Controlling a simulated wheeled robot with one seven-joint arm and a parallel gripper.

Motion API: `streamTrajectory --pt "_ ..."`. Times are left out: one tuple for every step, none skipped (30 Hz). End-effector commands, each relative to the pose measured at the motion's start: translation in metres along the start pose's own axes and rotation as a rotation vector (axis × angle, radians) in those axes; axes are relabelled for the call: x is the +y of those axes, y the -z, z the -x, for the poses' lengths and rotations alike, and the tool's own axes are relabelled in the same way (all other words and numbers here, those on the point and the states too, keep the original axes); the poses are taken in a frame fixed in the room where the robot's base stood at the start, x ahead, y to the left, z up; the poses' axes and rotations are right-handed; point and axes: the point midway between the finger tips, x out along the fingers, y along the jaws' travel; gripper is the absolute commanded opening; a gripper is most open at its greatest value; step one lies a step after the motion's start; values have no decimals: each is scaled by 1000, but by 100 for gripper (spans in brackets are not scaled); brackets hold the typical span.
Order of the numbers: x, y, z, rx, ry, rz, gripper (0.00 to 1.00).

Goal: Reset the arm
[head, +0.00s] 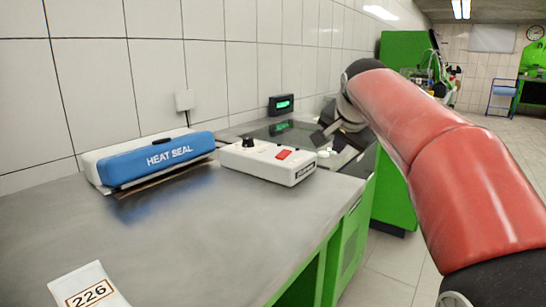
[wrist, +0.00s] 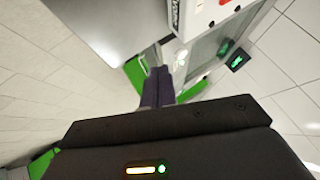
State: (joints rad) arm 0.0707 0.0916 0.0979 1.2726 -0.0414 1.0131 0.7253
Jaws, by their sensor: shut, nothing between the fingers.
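My red arm (head: 440,150) reaches in from the right in the head view, bent over the far end of the bench. My gripper (head: 322,138) hangs at its far end beside the white control box, partly hidden by the wrist. In the wrist view my gripper (wrist: 158,72) shows two dark fingers close together, shut with nothing between them. The fingers are apart from the objects around them, and the floor and green bench side show behind them.
A steel bench (head: 190,245) carries a blue heat sealer (head: 160,158), a white control box (head: 268,162) with a red switch, and a pouch marked 226 (head: 90,290). A green-lit display (head: 281,105) stands by the tiled wall. Open floor (head: 385,275) lies right of the bench.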

Motion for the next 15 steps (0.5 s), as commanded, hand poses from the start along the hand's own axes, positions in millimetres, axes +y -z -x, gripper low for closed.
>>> streamTrajectory --pt "5 -7 5 -4 -5 19 0" --pt "8 -11 7 -8 -9 31 0" --pt "13 -17 10 -12 -13 50 0" --pt "16 -22 13 -16 -17 64 0" --pt "20 -28 16 -19 -21 80 0" --pt "26 -35 19 -26 -26 102 0" --pt "32 -42 22 -31 -31 120 0" --pt "37 -48 25 -36 -35 137 0" --pt "45 -58 29 -44 -42 163 0" --pt "52 -66 32 -51 -47 185 0" --pt "60 -75 36 -59 -52 207 0" --pt "71 -89 41 -69 -58 240 0" --pt "81 -100 44 -78 -63 267 0" --pt "92 -112 48 -87 -68 296 0" --pt "107 -130 52 -103 -74 337 0"
